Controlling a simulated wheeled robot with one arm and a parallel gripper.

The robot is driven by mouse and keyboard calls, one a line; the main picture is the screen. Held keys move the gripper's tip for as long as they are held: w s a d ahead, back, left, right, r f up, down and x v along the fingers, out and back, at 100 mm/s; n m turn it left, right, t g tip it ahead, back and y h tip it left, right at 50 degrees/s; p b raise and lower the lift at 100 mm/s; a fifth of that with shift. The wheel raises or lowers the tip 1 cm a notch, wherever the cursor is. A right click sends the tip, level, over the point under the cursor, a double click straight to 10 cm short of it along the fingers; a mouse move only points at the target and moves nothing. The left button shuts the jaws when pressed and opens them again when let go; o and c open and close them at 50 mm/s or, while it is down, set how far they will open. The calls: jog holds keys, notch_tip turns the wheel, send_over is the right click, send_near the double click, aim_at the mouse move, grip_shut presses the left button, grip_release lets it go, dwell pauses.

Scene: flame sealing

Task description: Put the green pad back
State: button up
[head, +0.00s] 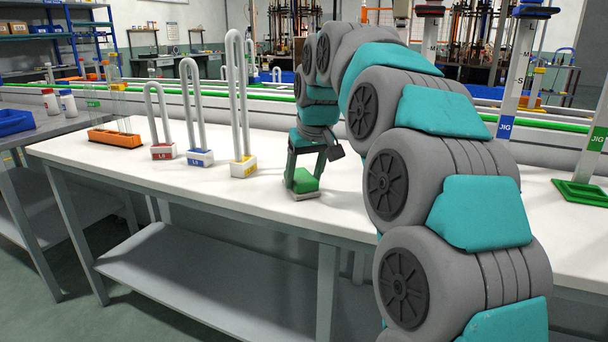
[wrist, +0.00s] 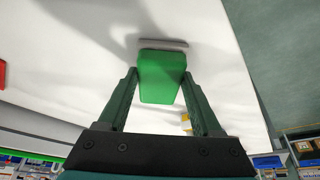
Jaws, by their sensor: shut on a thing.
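The green pad (head: 306,182) is a small block near the front edge of the white table. My gripper (head: 305,176) points down and is shut on the pad. In the wrist view the pad (wrist: 162,78) sits between the two dark green fingers of my gripper (wrist: 160,75). A thin grey plate (head: 305,196) is at the foot of the pad, and its edge shows beyond the pad in the wrist view (wrist: 163,43). I cannot tell whether the pad rests on the plate or is just above it.
Glass U-tubes in red (head: 163,152), blue (head: 200,158) and yellow (head: 243,167) bases stand to the left. An orange rack (head: 115,138) is farther left. The white table (head: 260,196) is clear around the pad.

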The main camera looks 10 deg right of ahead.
jog(key=shift+f, duration=0.1)
jog(key=o, duration=1.3)
jog(key=shift+r, duration=0.2)
jog(key=v, duration=1.1)
jog(key=shift+s+r, duration=0.2)
jog(key=shift+r, duration=0.15)
